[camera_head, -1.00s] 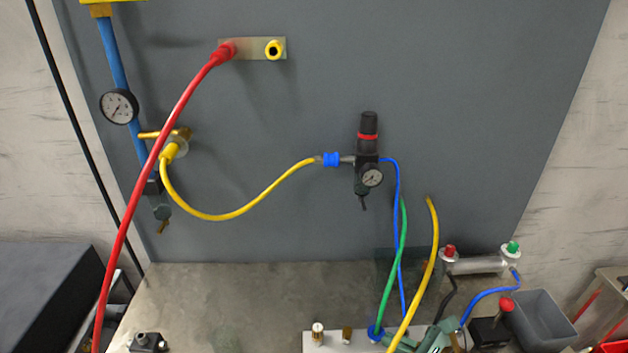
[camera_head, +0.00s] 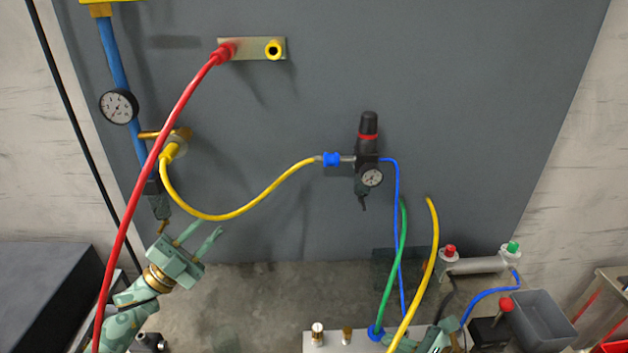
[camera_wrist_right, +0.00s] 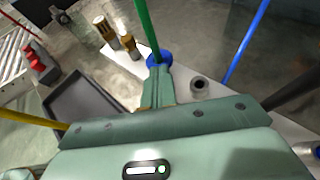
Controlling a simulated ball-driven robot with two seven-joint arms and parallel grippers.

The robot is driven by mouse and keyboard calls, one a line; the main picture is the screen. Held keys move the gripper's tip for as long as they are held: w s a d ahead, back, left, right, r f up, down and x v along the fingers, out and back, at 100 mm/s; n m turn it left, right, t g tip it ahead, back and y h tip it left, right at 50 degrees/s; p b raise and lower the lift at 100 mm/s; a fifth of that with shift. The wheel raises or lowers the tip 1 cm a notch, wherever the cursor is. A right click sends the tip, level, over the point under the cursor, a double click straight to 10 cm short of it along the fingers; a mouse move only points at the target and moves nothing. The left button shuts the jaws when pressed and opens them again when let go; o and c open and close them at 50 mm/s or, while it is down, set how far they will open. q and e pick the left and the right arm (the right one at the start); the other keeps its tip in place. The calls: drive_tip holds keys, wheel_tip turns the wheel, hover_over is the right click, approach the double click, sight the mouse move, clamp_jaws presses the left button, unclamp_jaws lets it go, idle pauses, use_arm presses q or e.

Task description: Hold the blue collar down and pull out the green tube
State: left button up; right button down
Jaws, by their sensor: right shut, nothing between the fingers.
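The green tube (camera_head: 391,275) rises from the blue collar (camera_head: 376,332) on the white block and bends slightly at its free-looking upper end. In the right wrist view the green tube (camera_wrist_right: 147,25) stands in the blue collar (camera_wrist_right: 160,58). My right gripper (camera_wrist_right: 158,72) is shut with nothing between its fingers; its tips are at the collar's near edge, and I cannot tell whether they touch it. It also shows at the lower edge of the head view (camera_head: 390,341). My left gripper (camera_head: 206,232) is open and empty, well left of the tube, its fingers pointing up.
A yellow hose (camera_head: 424,275) passes just right of the green tube, and a thin blue tube (camera_head: 398,240) runs behind it. Brass fittings (camera_head: 347,335) stand on the white block (camera_head: 330,343). A red hose (camera_head: 135,200) hangs by my left arm. A grey bin (camera_head: 541,318) stands at right.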

use_arm(q)
drive_tip(key=s+d+r+m+g+h, duration=0.1)
drive_tip(key=d+r+m+g+h, duration=0.15)
drive_tip(key=d+m+g, duration=1.15)
drive_tip(key=m+g+y, duration=0.6)
drive_tip(key=m+y, duration=0.2)
drive_tip(key=m, duration=0.8)
hover_over(381, 314)
drive_tip(key=w+a, duration=0.2)
drive_tip(key=a, duration=0.2)
wheel_tip(381, 314, down, 4)
drive_tip(key=r, duration=0.1)
drive_tip(key=d+f+m+y, duration=0.1)
drive_tip(key=f+m+y, duration=0.1)
drive_tip(key=f, duration=0.2)
drive_tip(key=s+d+f+m+t+y, duration=0.1)
drive_tip(key=f+m+y, duration=0.1)
drive_tip(key=f+m, duration=0.1)
drive_tip(key=s+d+f+m+y, duration=0.1)
drive_tip(key=d+f+m+y, duration=0.1)
drive_tip(key=f, duration=0.3)
drive_tip(key=shift+m+y, duration=0.45)
drive_tip(key=shift+m, duration=0.05)
drive_tip(key=shift+c, duration=0.4)
clamp_jaws()
